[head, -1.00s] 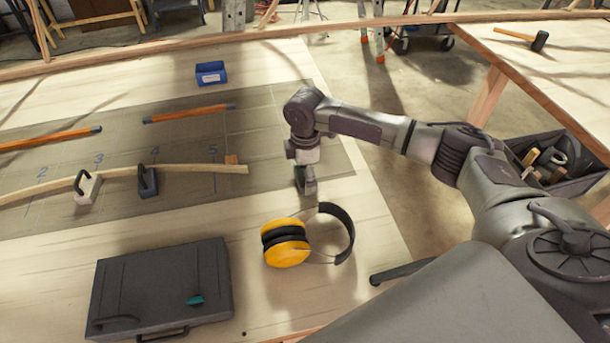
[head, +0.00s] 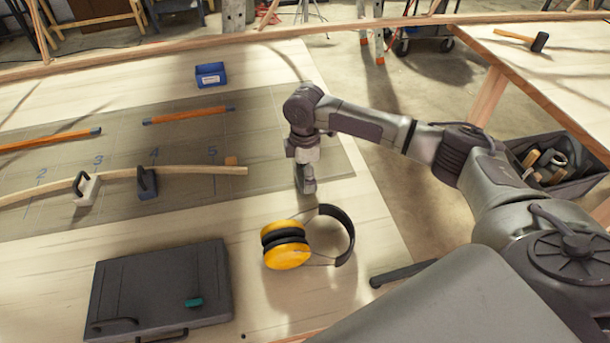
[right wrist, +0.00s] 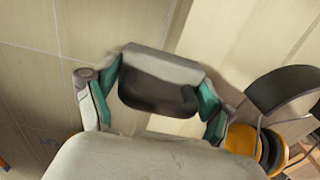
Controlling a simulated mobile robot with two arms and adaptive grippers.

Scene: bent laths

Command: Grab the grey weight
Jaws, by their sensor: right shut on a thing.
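My right gripper (head: 305,188) points down over the table, near the right edge of the dark mat (head: 262,176). In the right wrist view, the green-padded fingers of this gripper (right wrist: 158,100) are shut on the grey weight (right wrist: 165,64), a grey block with a dark handle-like part between the pads. In the head view the weight is mostly hidden by the gripper, and I cannot tell whether it touches the table. A white weight (head: 90,188) and a blue weight (head: 148,186), both with black handles, sit on a bent lath (head: 205,169). My left gripper is not in view.
Yellow earmuffs (head: 287,255) lie just in front of my right gripper. A dark case (head: 160,290) lies at the front left. A blue bin (head: 211,75) stands at the back. Orange bars (head: 188,115) lie on the mat. A tool crate (head: 575,185) is at the right.

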